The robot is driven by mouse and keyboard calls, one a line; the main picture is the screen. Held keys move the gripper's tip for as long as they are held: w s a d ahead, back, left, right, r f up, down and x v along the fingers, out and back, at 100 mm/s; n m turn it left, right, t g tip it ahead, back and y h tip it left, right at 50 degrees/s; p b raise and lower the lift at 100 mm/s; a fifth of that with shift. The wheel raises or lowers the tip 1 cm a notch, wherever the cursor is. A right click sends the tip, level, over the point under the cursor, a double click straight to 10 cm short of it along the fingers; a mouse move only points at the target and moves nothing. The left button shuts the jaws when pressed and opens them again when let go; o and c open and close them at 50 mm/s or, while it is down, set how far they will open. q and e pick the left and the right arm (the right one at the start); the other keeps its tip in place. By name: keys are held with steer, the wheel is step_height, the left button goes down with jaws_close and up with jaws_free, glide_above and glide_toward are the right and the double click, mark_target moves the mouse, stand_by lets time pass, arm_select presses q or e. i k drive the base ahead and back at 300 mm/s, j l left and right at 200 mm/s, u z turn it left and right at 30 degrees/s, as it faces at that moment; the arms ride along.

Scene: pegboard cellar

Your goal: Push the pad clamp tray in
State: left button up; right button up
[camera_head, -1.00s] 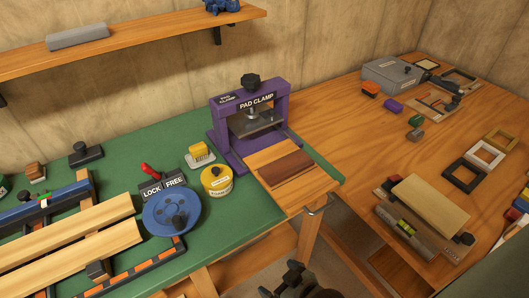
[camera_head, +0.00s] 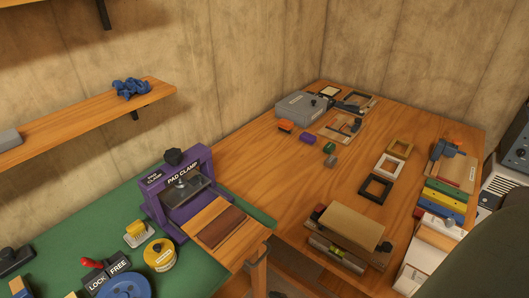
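The purple pad clamp (camera_head: 178,187) stands on the green bench at the lower left of the head view, with a dark knob on top and a metal plate under its crossbar. Its wooden tray (camera_head: 240,248) is drawn out toward the front right, reaching the bench's front edge. A reddish-brown pad (camera_head: 222,228) lies on the tray, clear of the clamp frame. A small metal handle is at the tray's front end. Neither of my grippers can be made out; only a small dark bit shows at the bottom edge below the tray.
A wooden table (camera_head: 260,157) with frames, a grey box (camera_head: 302,109) and clamped boards extends right. A large dark shape covers the lower right.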

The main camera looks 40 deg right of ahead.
mark_target(234, 250)
steer(key=z, duration=1.05)
steer(key=j+u, duration=0.25)
